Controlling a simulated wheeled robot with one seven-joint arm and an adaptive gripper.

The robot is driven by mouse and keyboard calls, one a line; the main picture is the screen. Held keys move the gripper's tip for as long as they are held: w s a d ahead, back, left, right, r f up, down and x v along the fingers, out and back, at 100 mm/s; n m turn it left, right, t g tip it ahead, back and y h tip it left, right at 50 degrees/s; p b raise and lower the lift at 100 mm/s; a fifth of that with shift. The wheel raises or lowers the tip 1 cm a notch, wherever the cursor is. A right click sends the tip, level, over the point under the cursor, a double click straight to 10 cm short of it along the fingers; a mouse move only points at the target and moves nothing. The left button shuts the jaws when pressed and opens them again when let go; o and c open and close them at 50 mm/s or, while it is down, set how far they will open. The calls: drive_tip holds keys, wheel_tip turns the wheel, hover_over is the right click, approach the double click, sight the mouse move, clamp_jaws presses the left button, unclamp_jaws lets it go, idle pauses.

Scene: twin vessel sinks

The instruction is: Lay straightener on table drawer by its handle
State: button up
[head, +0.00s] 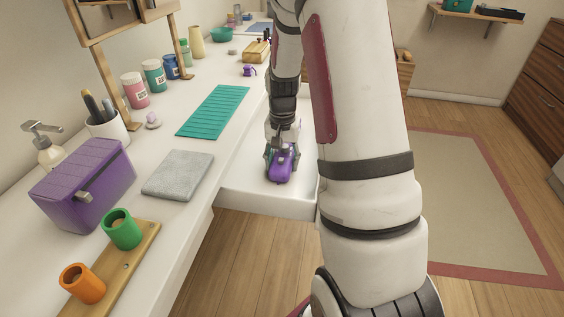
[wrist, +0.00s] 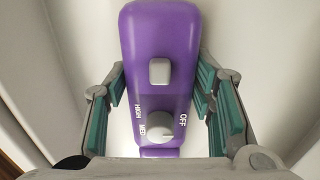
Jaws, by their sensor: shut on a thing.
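The straightener (wrist: 160,45) is purple, with a grey button and a grey dial marked HIGH, MED and OFF. In the head view its purple body (head: 281,172) shows below my gripper (head: 279,154), over the pulled-out white table drawer (head: 257,200). In the wrist view my gripper (wrist: 162,85) has its teal-padded fingers shut on both sides of the straightener. White drawer surface lies behind it; I cannot tell whether the straightener touches it.
On the white counter to the left are a grey folded cloth (head: 178,174), a teal mat (head: 214,110), a purple box (head: 84,186) and a wooden holder (head: 120,268) with green and orange cups. Open floor lies right of my arm.

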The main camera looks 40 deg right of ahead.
drive_tip(key=o, duration=1.5)
drive_tip(key=shift+f, duration=0.1)
drive_tip(key=shift+o, duration=0.2)
